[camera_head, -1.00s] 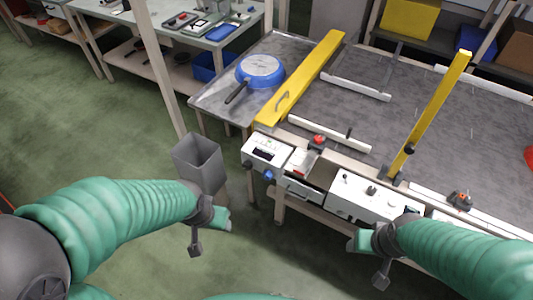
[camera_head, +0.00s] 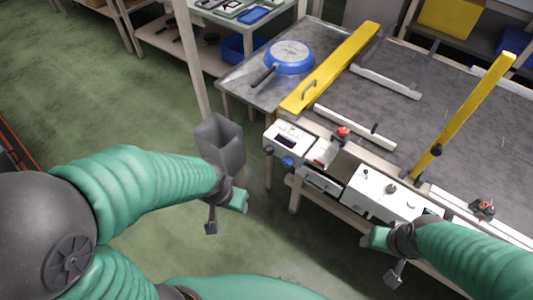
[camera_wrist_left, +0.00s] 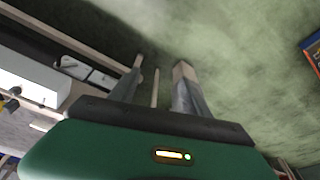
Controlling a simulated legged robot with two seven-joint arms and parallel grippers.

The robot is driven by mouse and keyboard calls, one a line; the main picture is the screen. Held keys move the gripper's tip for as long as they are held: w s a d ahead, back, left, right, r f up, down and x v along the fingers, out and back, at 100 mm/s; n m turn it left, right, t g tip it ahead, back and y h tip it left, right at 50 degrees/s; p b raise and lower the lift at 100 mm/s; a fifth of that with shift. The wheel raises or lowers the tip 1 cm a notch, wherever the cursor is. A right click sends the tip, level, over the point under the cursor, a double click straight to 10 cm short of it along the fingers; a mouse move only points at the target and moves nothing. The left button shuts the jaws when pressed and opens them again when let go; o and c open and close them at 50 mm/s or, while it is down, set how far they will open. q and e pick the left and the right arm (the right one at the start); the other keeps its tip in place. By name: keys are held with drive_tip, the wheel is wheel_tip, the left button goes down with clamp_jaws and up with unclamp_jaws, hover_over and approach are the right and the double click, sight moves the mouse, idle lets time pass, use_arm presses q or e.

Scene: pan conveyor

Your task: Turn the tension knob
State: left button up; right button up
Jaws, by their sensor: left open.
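Several knobs show on the conveyor's front side, and I cannot tell which one is the tension knob. A blue knob (camera_head: 288,162) sits below a small white box with a dark display (camera_head: 288,139). A dark knob (camera_head: 391,188) stands on top of a longer white control box (camera_head: 372,197). My left gripper (camera_head: 240,200) hangs over the floor, to the left of the conveyor and apart from it. In the left wrist view its two fingers (camera_wrist_left: 159,70) are spread with nothing between them. My right gripper (camera_head: 374,238) is just in front of the long control box; its jaws are unclear.
A grey bin (camera_head: 221,145) stands left of the conveyor. A blue pan (camera_head: 289,60) lies on the grey table (camera_head: 240,88) behind a yellow barrier (camera_head: 332,66). A red button (camera_head: 342,132) is on the conveyor's edge.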

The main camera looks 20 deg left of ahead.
use_arm(q)
drive_tip(key=m+t+h+b, duration=0.4)
drive_tip(key=t+h+b, duration=0.2)
drive_tip(key=t+b, duration=0.95)
approach(266, 154)
drive_tip(key=shift+g, duration=0.55)
drive_tip(key=b+x, duration=0.1)
drive_tip(key=x, duration=0.2)
drive_tip(key=r+b+x, duration=0.1)
drive_tip(key=x, duration=0.2)
drive_tip(key=b+x, duration=0.1)
drive_tip(key=x, duration=0.2)
drive_tip(key=shift+w+r, duration=0.15)
drive_tip(key=shift+r, duration=0.1)
drive_tip(key=shift+c, duration=0.4)
clamp_jaws()
